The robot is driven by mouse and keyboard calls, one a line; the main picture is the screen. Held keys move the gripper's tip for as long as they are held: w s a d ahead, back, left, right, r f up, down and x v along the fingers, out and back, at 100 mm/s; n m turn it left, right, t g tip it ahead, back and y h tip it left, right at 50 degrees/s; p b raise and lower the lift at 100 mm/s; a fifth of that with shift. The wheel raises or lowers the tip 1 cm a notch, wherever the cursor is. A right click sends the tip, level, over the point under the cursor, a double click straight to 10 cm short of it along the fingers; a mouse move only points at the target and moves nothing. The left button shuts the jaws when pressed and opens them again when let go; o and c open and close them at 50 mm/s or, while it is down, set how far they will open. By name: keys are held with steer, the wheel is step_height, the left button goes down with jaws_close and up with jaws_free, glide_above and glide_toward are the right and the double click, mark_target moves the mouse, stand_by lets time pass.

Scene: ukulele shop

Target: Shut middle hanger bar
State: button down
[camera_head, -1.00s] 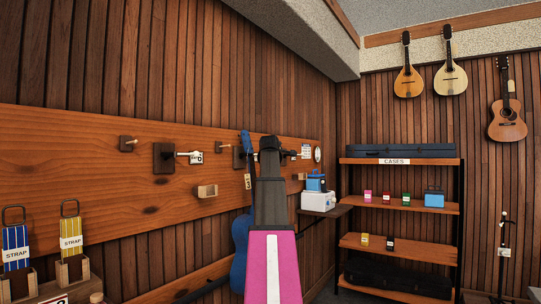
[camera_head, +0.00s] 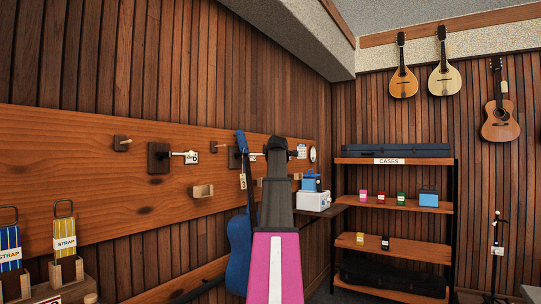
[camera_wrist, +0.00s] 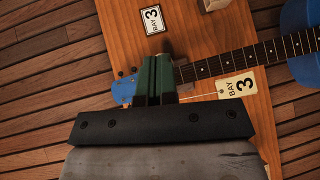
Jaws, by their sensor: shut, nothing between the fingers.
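Wooden hanger mounts sit on the wall board. The left mount (camera_head: 159,158) has a metal bar pointing right. The middle mount (camera_head: 234,157) is partly covered by the blue ukulele (camera_head: 240,245), which hangs with its neck upright. A short light bar shows just right of that neck, its far part hidden by my arm. In the wrist view my gripper (camera_wrist: 160,60) is shut and empty, with green fingers, beside the ukulele's blue headstock (camera_wrist: 125,90) and over its neck. I cannot tell whether it touches. A dark piece at the fingertips is unclear. My arm hides the gripper in the head view.
A BAY 3 tag (camera_wrist: 237,87) hangs by the neck and a BAY 3 plate (camera_wrist: 152,19) is on the board. A wooden block (camera_head: 202,191) and strap holders (camera_head: 65,268) are left. A white box (camera_head: 313,201) and case shelf (camera_head: 398,204) stand right.

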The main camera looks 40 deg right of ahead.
steer(key=w+d+n+t+y, duration=0.1)
steer(key=w+d+n+y, duration=0.1)
steer(key=w, duration=0.3)
steer(key=w+d+n+y, duration=0.2)
steer(key=w+y, duration=0.2)
steer(key=w, duration=0.2)
steer(key=shift+d+n+t, duration=0.25)
steer(key=shift+n+t, duration=0.15)
stand_by(0.9)
steer(key=shift+w, duration=0.1)
stand_by(0.5)
